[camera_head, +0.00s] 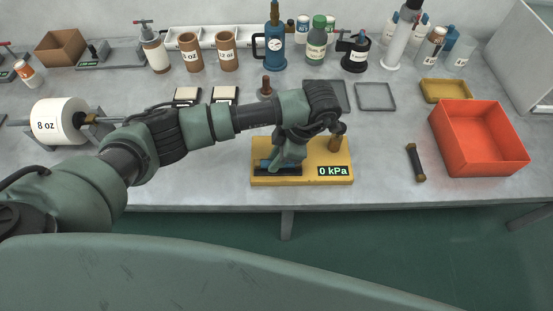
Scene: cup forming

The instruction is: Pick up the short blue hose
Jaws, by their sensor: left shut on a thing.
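My left arm reaches in from the left, and its gripper (272,166) points down over the left part of the yellow base plate (310,180). The gripper is shut on a small blue piece, the short blue hose (264,162), of which only a little shows at the fingertips. The rest of it is hidden by the gripper and wrist. I cannot tell whether the hose still touches the plate. The plate has a brown fitting (337,138) and a display reading 0 kPa (333,171). My right gripper is not in view.
A dark hose with brass ends (415,162) lies right of the plate, beside an orange-red bin (478,138). A white 8 oz roll (60,121) is at the left. Bottles, cups and a blue pump (275,45) line the back. The bench front right of the plate is mostly clear.

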